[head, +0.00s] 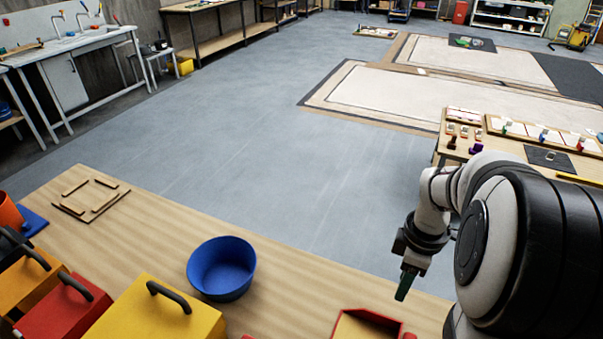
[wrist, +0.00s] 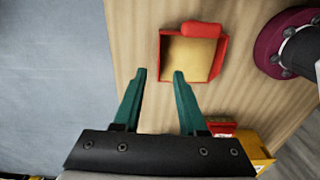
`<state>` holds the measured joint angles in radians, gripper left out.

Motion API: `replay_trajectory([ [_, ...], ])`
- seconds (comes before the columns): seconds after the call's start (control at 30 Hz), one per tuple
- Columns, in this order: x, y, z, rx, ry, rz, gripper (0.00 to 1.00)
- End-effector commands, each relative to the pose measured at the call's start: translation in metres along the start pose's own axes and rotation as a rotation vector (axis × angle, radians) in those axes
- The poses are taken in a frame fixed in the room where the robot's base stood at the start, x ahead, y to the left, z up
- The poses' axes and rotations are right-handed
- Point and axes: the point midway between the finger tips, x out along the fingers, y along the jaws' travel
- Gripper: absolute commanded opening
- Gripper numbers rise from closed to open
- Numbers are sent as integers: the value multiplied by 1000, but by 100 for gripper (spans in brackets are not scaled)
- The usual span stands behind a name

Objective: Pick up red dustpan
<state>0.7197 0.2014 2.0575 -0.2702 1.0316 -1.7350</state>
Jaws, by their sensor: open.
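The red dustpan (wrist: 225,55) lies on the wooden table, a shallow open tray with a tan inside and a rounded red handle (wrist: 202,29) at its far side in the wrist view. In the head view the dustpan (head: 375,316) shows at the bottom edge, partly cut off. My gripper (wrist: 160,74) is open and empty, with two green fingers. In the wrist view its tips are near the dustpan's lower left corner. In the head view my gripper (head: 403,287) is above the table's edge, apart from the dustpan.
A blue bowl (head: 221,268) stands on the table left of the dustpan. A yellow box (head: 150,312) and a red box (head: 62,304), both with dark handles, stand farther left. Flat wooden strips (head: 90,199) lie at the table's far left. Bare table lies between the bowl and dustpan.

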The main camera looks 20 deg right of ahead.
Motion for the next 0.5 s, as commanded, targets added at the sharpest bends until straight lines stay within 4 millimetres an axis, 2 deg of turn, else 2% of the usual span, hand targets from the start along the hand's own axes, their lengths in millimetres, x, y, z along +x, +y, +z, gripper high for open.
replay_trajectory([
  [0.1,6,9,11,-59,-5,1,41],
  [0.2,8,9,10,-63,-5,1,41],
  [0.27,18,8,10,-63,-5,-3,41],
  [0.5,86,6,10,-63,-6,-6,41],
])
